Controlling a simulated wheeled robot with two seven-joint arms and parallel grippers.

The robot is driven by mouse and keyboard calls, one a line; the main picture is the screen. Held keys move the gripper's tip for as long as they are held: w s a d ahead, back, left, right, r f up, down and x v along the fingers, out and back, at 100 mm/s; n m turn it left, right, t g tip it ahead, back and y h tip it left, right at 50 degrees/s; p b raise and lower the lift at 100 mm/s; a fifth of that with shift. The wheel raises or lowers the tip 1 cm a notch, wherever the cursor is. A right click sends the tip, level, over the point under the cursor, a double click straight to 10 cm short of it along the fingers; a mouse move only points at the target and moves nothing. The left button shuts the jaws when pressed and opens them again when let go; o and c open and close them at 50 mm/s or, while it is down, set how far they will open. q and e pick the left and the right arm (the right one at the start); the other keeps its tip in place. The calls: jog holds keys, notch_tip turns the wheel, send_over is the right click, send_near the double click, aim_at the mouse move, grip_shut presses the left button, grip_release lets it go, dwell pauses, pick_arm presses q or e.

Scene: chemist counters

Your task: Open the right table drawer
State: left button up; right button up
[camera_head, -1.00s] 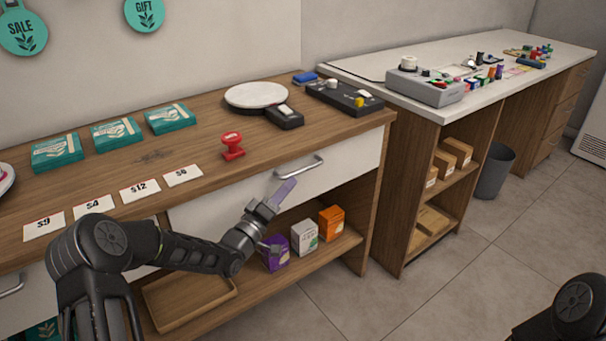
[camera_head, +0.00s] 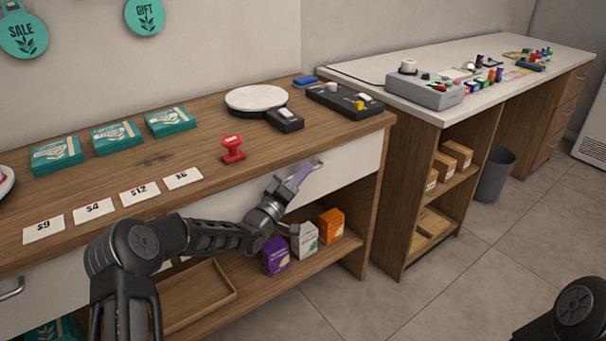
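The right table drawer (camera_head: 345,165) has a white front under the wooden tabletop and looks closed. Its metal bar handle (camera_head: 313,162) is partly hidden by my gripper. My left gripper (camera_head: 300,175) is at the handle, its purple-grey finger overlapping it in the head view. I cannot tell whether it touches the handle, or whether the fingers are open or shut. My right gripper is out of view; only a dark part of my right arm shows at the lower right.
The shelf (camera_head: 330,250) under the drawer holds a purple box (camera_head: 275,257), a white box (camera_head: 304,240) and an orange box (camera_head: 331,226). A red stamp (camera_head: 233,150) and black devices stand on the tabletop. A white-topped counter (camera_head: 440,115) stands to the right. The floor in front is clear.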

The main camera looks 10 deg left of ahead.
pick_arm(q)
jog(key=shift+c, duration=0.4)
grip_shut()
dwell(0.9)
